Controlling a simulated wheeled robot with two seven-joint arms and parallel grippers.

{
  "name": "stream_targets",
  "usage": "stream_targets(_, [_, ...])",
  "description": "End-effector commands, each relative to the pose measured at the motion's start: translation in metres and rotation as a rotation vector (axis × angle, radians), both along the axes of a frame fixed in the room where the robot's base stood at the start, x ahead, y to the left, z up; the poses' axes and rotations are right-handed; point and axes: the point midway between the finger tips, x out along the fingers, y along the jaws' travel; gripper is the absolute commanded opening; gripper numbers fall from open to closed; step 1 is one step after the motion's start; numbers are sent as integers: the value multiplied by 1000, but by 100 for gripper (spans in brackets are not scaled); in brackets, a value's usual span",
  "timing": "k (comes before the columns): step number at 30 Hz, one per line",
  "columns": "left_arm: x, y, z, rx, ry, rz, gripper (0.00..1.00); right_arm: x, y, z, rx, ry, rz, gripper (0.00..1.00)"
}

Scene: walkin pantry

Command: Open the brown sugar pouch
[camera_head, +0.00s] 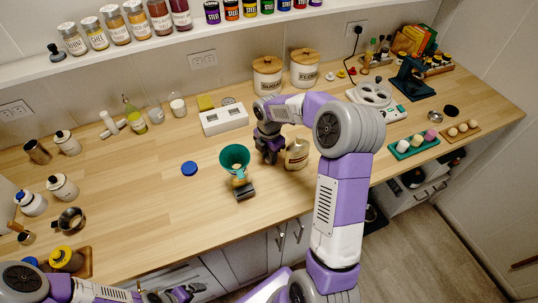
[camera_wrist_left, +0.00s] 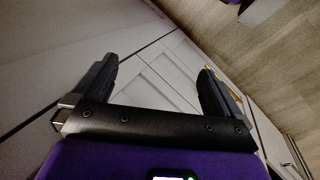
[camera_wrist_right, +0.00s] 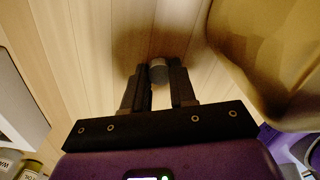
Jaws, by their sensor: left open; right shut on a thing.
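The tan pouch (camera_head: 297,155) stands on the wooden counter near its middle, with a pale label; its printing is too small to read. It fills the right side of the right wrist view (camera_wrist_right: 265,60). My right gripper (camera_head: 269,156) is just left of the pouch, low over the counter. Its fingers (camera_wrist_right: 160,85) are shut on a small grey, round, cap-like piece (camera_wrist_right: 158,70), apart from the pouch body. Whether the pouch's mouth is open I cannot tell. My left gripper (camera_head: 172,295) is open and empty, in front of the cabinet doors (camera_wrist_left: 160,85).
Canisters (camera_head: 267,77) and a scale (camera_head: 372,95) stand behind. The counter's left middle is clear.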

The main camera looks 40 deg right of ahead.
Motion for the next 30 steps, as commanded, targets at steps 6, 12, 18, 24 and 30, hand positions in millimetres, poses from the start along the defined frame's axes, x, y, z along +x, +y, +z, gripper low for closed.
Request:
stream_targets(6, [0, 0, -1, 0, 0, 0, 100, 0, 0, -2, 0, 0, 0, 0])
stream_targets(12, [0, 0, -1, 0, 0, 0, 100, 0, 0, -3, 0, 0, -1, 49])
stream_targets(18, [0, 0, -1, 0, 0, 0, 100, 0, 0, -3, 0, 0, 0, 51])
stream_targets(24, [0, 0, 2, 0, 0, 0, 100, 1, 0, 5, -1, -2, 0, 51])
stream_targets(30, [0, 0, 10, 0, 0, 0, 100, 1, 0, 42, -1, -5, -1, 51])
